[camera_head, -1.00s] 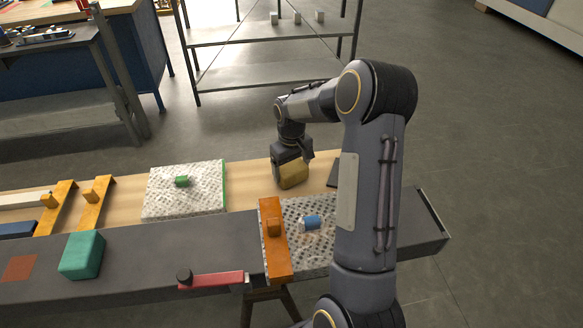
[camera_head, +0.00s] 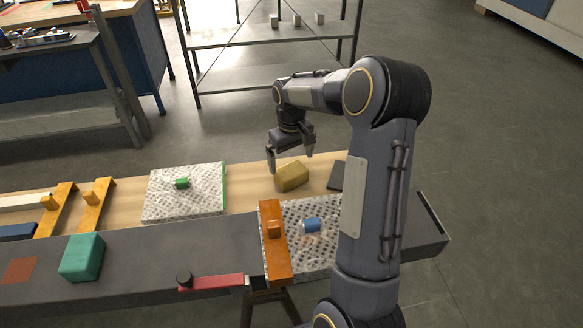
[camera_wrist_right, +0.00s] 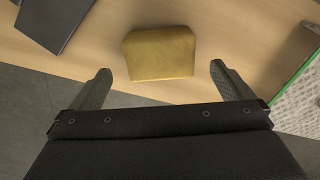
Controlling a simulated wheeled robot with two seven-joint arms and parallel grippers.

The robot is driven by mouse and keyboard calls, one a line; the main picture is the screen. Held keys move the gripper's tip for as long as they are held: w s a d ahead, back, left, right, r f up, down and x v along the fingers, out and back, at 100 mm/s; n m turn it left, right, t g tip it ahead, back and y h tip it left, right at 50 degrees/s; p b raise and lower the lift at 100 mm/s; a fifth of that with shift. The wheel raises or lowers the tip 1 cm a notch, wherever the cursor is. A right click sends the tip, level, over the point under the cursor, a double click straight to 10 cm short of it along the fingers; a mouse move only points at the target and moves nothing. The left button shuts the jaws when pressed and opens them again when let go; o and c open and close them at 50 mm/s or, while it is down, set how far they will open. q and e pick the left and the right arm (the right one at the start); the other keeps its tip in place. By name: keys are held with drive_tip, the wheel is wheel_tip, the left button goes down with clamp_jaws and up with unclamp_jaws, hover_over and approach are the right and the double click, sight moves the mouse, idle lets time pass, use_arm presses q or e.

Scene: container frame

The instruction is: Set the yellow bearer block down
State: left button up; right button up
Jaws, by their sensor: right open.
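The yellow bearer block (camera_head: 291,176) rests on the light wooden board at the back of the bench. It also shows in the right wrist view (camera_wrist_right: 160,53), beyond and between my fingertips, touching neither. My right gripper (camera_head: 291,163) is open and empty, just above and behind the block; its two fingers show apart in the right wrist view (camera_wrist_right: 160,75). My left gripper does not show in any view.
A perforated plate with a green knob (camera_head: 182,182) lies left of the block. Another plate with a blue knob (camera_head: 312,225) and an orange bar (camera_head: 273,243) are in front. A dark flat piece (camera_head: 337,176) lies right of the block. A teal block (camera_head: 82,256) sits at the left.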

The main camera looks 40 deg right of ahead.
sight(291, 170)
drive_tip(key=s+a+r+t, duration=0.1)
drive_tip(key=s+a+r, duration=0.15)
drive_tip(key=r, duration=0.35)
drive_tip(key=s+a+r+t, duration=0.1)
drive_tip(key=s+a+r, duration=0.15)
drive_tip(key=r, duration=0.25)
drive_tip(key=s+a+t+y, duration=0.1)
drive_tip(key=s+a, duration=0.4)
drive_tip(key=s, duration=0.1)
drive_tip(key=s+a+f+t+y, duration=0.1)
drive_tip(key=s+a, duration=0.4)
drive_tip(key=s, duration=0.2)
drive_tip(key=s+a+t+y, duration=0.1)
drive_tip(key=s+a, duration=0.4)
drive_tip(key=s, duration=0.1)
drive_tip(key=shift+s+a+f+m+t+y, duration=0.2)
drive_tip(key=shift+a+m+t+y, duration=0.1)
drive_tip(key=shift+y, duration=0.1)
drive_tip(key=shift+r+p, duration=0.7)
drive_tip(key=shift+p, duration=0.1)
